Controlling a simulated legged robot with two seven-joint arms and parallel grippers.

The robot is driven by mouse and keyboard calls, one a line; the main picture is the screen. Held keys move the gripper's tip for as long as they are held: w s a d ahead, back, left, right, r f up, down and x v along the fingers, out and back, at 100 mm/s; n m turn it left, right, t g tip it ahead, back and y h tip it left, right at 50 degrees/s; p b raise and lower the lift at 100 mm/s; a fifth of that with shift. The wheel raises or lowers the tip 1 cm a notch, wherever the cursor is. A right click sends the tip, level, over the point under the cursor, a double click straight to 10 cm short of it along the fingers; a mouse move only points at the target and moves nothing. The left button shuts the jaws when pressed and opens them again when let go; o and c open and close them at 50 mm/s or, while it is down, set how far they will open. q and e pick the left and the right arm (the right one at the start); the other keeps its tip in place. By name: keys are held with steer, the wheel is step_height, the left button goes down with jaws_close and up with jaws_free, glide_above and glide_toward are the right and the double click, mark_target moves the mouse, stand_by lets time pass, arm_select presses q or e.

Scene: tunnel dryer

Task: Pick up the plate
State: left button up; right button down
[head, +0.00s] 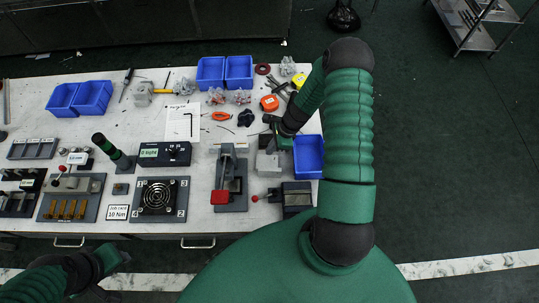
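No single thing stands out clearly as the plate. A small dark square plate-like piece (120,189) lies on the workbench near the fan unit. A grey metal block (268,163) sits at the right part of the bench. My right gripper (270,142) is just above or beside this block; I cannot tell if they touch. Its fingers are small and partly hidden by my arm, so its opening is unclear. My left gripper (112,262) is at the bottom left, in front of the bench's front edge, dark and hard to read.
The workbench (150,222) is crowded. Blue bins (308,156) stand at its right edge and back. A fan unit (158,199), a red-handled lever fixture (230,182) and a black labelled box (165,153) stand in front.

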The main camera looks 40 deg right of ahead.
mark_target(270, 159)
step_height(270, 159, up, 4)
steer(key=shift+s+d, duration=0.1)
steer(key=shift+s+a+r, duration=0.15)
steer(key=shift+a+r, duration=0.3)
steer(key=shift+r, duration=0.15)
steer(key=shift+s+a+r, duration=0.1)
steer(key=shift+a+r, duration=0.3)
steer(key=shift+r, duration=0.2)
steer(key=c, duration=2.2)
jaws_free()
steer(key=shift+w, duration=0.15)
steer(key=c, duration=2)
jaws_free()
steer(key=shift+d+f, duration=0.1)
steer(key=shift+d, duration=0.05)
steer(key=o, duration=0.8)
steer(key=shift+d+f, duration=0.1)
steer(key=shift+d, duration=0.4)
steer(key=shift+c, duration=0.2)
steer(key=o, duration=0.5)
steer(key=shift+a, duration=0.15)
steer(key=shift+o, duration=1.2)
steer(key=shift+a, duration=0.15)
steer(key=shift+o, duration=0.3)
steer(key=shift+a, duration=0.2)
arm_select(q)
steer(key=shift+s+a, duration=0.35)
steer(key=shift+a, duration=0.1)
